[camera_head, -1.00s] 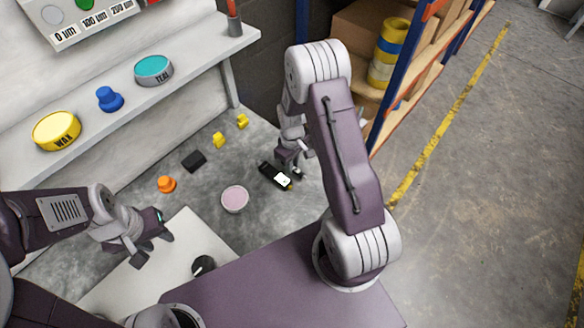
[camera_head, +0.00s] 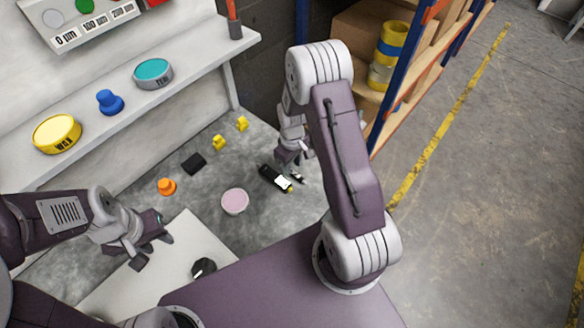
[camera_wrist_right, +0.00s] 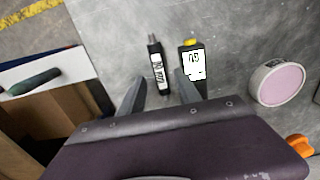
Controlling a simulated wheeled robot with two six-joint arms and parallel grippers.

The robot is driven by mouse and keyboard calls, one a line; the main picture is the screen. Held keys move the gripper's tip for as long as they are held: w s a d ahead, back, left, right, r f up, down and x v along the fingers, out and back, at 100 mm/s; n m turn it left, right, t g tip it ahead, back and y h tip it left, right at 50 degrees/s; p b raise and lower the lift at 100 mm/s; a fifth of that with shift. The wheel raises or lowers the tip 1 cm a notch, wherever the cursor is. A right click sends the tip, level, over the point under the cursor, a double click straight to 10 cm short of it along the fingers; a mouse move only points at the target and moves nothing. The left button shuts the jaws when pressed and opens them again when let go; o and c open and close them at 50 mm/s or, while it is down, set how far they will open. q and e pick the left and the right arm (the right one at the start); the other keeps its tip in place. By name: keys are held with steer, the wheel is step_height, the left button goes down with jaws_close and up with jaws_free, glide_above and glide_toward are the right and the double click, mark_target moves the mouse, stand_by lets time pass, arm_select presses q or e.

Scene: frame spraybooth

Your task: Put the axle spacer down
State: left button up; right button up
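A small dark part with a white label, seemingly the axle spacer (camera_wrist_right: 158,66), lies on the grey surface in the right wrist view. It also shows in the head view (camera_head: 297,178), just below my right gripper (camera_head: 293,160). In the wrist view the fingers of my right gripper (camera_wrist_right: 161,91) are spread apart, with the part beyond and between the tips, seemingly not touching it. The label's text is too small to read surely. My left gripper (camera_head: 155,250) is open and empty over the pale board at lower left.
A black device with a white display and yellow end (camera_wrist_right: 194,62) lies close beside the part. A pink-topped round tin (camera_head: 235,201), an orange knob (camera_head: 167,186), a black block (camera_head: 194,163) and yellow pieces (camera_head: 219,142) stand around. A shelf rack (camera_head: 400,75) is at right.

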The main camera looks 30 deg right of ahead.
mark_target(292, 172)
step_height(292, 172, up, 10)
steer(key=p, duration=0.2)
steer(key=s+a+r+m, duration=0.2)
steer(key=s+a+r, duration=0.1)
steer(key=s, duration=0.3)
steer(key=s+a+r+m+t, duration=0.1)
steer(key=s+a+r+m, duration=0.1)
steer(key=s, duration=0.5)
steer(key=shift+a+r+m, duration=0.4)
steer(key=shift+a+r, duration=0.1)
steer(key=shift+r, duration=0.3)
steer(key=shift+w+r, duration=0.1)
